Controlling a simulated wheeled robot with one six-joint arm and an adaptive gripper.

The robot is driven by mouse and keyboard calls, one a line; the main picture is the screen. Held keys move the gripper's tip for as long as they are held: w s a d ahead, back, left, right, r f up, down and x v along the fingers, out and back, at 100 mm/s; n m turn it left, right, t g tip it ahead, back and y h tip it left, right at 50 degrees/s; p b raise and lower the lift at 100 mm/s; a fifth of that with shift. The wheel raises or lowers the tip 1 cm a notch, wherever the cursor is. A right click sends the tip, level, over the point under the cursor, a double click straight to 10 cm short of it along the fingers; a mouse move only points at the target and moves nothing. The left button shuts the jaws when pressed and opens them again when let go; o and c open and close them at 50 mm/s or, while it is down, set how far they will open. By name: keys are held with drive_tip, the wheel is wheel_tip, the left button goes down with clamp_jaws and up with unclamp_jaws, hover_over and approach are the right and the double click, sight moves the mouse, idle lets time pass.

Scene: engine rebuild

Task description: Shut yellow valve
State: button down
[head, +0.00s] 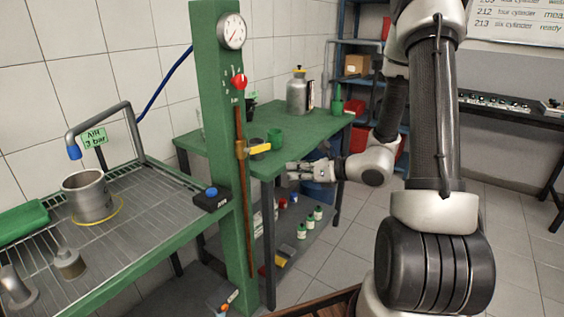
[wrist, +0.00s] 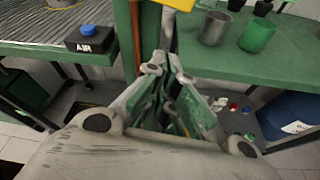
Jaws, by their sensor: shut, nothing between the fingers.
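The yellow valve (head: 257,148) sits on a copper pipe that runs down the green post. Its lever sticks out to the right, crosswise to the pipe. In the wrist view, part of the yellow lever (wrist: 176,4) shows at the top edge, and the rest is out of frame. My gripper (head: 291,171) is to the right of the lever and a little lower, apart from it in the head view. In the wrist view my gripper's fingers (wrist: 163,58) are together with nothing between them, pointing toward the pipe, below the lever.
The green post (head: 232,190) carries a gauge (head: 231,31) and a red knob (head: 239,82). A green table (head: 315,130) with cups stands behind my gripper. A grated bench (head: 150,190) with a metal cylinder and a blue AIR button (wrist: 90,31) is at left.

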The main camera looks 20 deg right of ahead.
sight(257, 148)
drive_tip(key=x, duration=1)
drive_tip(key=shift+w+d+r, duration=0.1)
drive_tip(key=shift+d+r, duration=0.1)
drive_tip(key=shift+r, duration=0.8)
drive_tip(key=shift+d+r, duration=0.2)
drive_tip(key=shift+r, duration=0.85)
drive_tip(key=shift+w+d+r+n, duration=0.25)
drive_tip(key=shift+d+r+n, duration=0.2)
drive_tip(key=shift+r, duration=0.3)
drive_tip(key=shift+f, duration=0.1)
